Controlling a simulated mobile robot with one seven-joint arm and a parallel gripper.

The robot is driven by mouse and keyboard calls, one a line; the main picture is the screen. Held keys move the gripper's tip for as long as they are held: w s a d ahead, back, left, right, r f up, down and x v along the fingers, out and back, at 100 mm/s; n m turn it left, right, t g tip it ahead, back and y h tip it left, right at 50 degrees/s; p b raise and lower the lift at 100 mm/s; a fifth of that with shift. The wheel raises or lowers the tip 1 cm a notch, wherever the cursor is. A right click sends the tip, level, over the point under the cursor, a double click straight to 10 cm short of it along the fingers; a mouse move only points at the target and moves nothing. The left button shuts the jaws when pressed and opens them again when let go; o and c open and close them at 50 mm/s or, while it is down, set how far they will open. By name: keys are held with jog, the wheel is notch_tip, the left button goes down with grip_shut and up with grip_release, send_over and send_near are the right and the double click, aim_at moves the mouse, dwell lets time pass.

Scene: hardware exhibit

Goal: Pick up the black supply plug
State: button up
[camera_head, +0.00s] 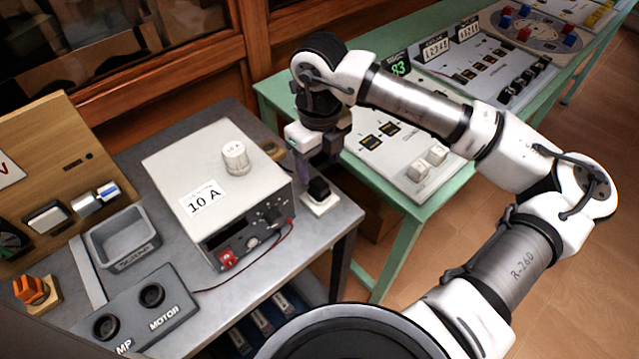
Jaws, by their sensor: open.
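The black supply plug (318,187) appears as a small dark block on a white square base (320,203), at the right edge of the grey table. My gripper (316,172) points down just above and around the top of it, with its jaws open. The fingers are small and partly blurred, so I cannot tell whether they touch the plug. The grey power supply (215,195), marked 10 A, stands just left of the plug. A red plug (227,258) sits at its front with a red lead.
A dark socket box (140,310) marked MOTOR and a grey bin (122,238) are at left. A white knob (235,157) stands on the supply. The green table (385,262) with control panels stands close on the right, beyond a gap.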

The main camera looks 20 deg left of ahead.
aim_at(319, 182)
jog(key=shift+f+p, duration=1.2)
jog(key=shift+f, duration=2.2)
jog(key=shift+c, duration=0.4)
jog(key=c, duration=1)
